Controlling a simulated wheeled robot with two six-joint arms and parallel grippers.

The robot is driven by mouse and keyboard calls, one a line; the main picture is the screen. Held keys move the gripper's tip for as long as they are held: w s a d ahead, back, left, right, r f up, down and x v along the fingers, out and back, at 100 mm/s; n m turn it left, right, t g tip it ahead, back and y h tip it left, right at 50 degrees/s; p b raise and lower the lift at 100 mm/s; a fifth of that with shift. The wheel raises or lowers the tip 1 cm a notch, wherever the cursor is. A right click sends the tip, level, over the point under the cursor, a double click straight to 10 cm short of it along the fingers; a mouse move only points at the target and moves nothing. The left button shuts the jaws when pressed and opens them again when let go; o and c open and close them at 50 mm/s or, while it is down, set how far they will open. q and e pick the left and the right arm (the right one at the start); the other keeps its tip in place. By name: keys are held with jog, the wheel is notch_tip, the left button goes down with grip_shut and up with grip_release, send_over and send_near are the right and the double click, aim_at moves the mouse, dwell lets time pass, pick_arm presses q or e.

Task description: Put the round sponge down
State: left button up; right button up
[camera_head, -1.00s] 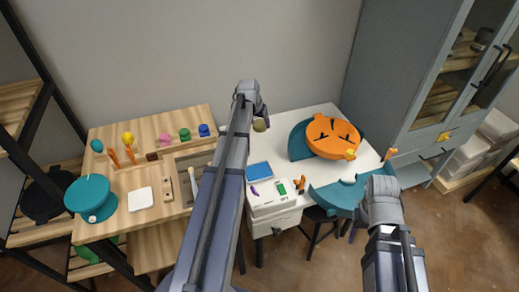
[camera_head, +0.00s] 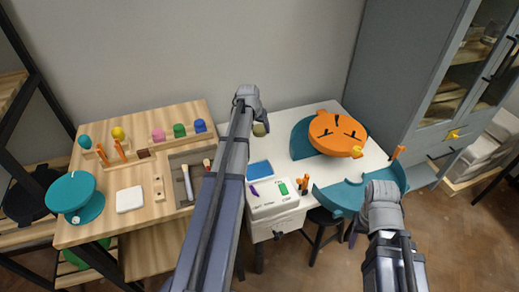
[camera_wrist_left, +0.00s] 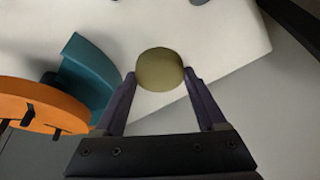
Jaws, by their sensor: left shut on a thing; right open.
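The round sponge (camera_wrist_left: 160,69) is a squat olive disc held between the fingertips of my left gripper (camera_wrist_left: 160,76). In the head view the sponge (camera_head: 260,129) shows just below the end of my left arm, in front of the white tabletop's back left part. The wrist view shows white tabletop beyond it; I cannot tell its height above the surface. My right gripper (camera_head: 353,233) is mostly hidden behind its own wrist, near the front right edge of the white table, with nothing seen in it.
The white table (camera_head: 285,135) bears an orange disc (camera_head: 335,132) on a teal base, a blue pad (camera_head: 260,170) and a curved teal piece (camera_head: 340,196). A wooden bench (camera_head: 100,230) with several small items stands left. A grey cabinet (camera_head: 400,80) stands right.

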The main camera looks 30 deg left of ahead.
pick_arm(q)
jog(key=shift+f+b, duration=4.5)
jog(key=shift+f, duration=0.3)
jog(key=shift+f, duration=0.2)
jog(key=o, duration=1.1)
jog(key=shift+o, duration=0.2)
jog(key=shift+r, duration=0.15)
jog(key=p+v, duration=1.1)
jog(key=v, duration=0.1)
jog(key=shift+r, duration=0.1)
